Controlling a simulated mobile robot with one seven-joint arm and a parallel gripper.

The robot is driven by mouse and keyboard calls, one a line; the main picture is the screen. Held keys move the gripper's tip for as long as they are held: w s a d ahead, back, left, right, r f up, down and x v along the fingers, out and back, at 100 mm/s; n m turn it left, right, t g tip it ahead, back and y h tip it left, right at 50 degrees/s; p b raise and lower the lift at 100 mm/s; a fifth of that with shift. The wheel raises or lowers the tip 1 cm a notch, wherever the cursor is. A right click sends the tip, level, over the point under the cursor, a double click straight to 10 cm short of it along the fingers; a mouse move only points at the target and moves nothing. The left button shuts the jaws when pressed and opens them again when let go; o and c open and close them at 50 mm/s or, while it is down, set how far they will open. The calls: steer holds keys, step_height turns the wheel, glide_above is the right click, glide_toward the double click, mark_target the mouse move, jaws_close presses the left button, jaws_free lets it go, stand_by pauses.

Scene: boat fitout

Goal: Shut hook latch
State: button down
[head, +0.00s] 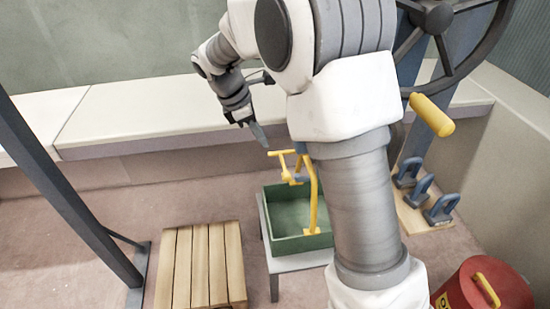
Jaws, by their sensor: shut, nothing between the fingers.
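A yellow hook-shaped piece with a T-shaped top (313,205) stands at the green box, at the picture's middle; it looks like the hook latch, partly hidden by my arm on its right. A small blue-grey part shows beside its upper end. I cannot tell whether the hook is engaged. My gripper (262,138) is shut and empty, pointing down, just above and left of the yellow top bar, with a small apparent gap.
The green box (285,243) sits on a small grey stand (268,262). A slatted wooden crate (200,265), a blue-grey post (70,190), a red canister (470,295), blue shackle-like fittings (420,190) and a wheel with yellow handle (433,115) surround it. A bench (130,115) runs behind.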

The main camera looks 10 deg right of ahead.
mark_target(285, 175)
steer(key=b+x, duration=0.3)
steer(key=x, duration=1)
steer(key=shift+d+f+b, duration=0.1)
steer(key=shift+f+b, duration=0.25)
steer(key=shift+b, duration=0.05)
steer(key=shift+f, duration=0.1)
steer(key=d+f+h+b, duration=0.4)
steer(key=f+h+b, duration=0.2)
steer(key=f+h, duration=0.6)
steer(key=shift+n+h, duration=0.3)
steer(key=shift+h, duration=1.4)
steer(key=shift+d, duration=0.25)
steer(key=shift+a+f, duration=0.1)
